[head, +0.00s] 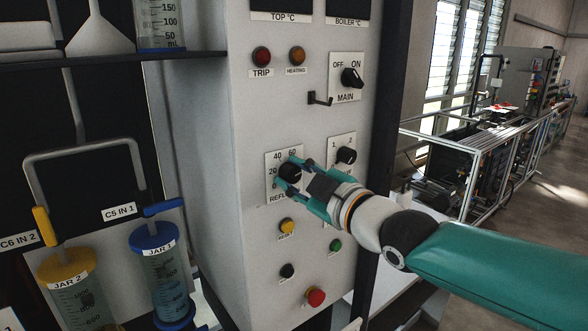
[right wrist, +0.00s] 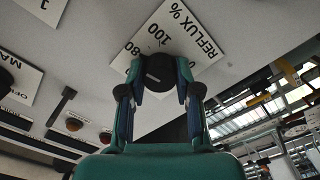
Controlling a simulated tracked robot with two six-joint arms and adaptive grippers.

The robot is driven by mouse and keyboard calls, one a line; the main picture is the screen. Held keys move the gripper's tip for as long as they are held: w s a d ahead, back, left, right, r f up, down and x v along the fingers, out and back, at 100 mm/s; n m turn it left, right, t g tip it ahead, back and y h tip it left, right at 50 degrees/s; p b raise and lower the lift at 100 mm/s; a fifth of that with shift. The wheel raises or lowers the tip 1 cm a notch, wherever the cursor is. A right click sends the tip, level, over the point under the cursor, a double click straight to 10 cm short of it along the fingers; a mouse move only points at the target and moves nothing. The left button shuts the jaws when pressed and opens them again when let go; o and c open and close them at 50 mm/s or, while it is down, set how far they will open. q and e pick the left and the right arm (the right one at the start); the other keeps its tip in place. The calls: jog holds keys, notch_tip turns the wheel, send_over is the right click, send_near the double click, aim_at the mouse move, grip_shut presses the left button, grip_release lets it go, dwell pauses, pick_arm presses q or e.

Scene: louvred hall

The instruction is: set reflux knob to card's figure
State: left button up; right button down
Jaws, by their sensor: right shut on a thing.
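The reflux knob (head: 290,173) is a black round knob on a white scale plate (head: 270,160) on the grey panel. In the head view the plate shows 0, 20, 40 and 60; in the right wrist view the plate (right wrist: 185,30) shows 100, part of 80 and "REFLUX %". My right gripper (head: 284,175) is shut on the knob, with a finger on either side of it. The knob also shows between the fingers in the right wrist view (right wrist: 160,70). No card with a figure shows. My left gripper is out of view.
A second black knob (head: 346,155) sits just right of my right gripper, partly above the wrist. A yellow button (head: 287,226) and red button (head: 315,297) are below. Jars (head: 155,265) stand left.

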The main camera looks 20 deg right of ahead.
aim_at(296, 174)
jog(key=c, duration=0.7)
grip_release()
jog(key=shift+w+d+f, duration=0.1)
jog(key=shift+f, duration=0.1)
jog(key=shift+r, duration=0.1)
jog(key=p+v, duration=0.1)
jog(key=v, duration=0.4)
jog(key=shift+s+d+r, duration=0.1)
jog(key=shift+s+r, duration=0.05)
jog(key=shift+s, duration=0.15)
jog(key=shift+p+v, duration=0.3)
jog(key=shift+v, duration=0.45)
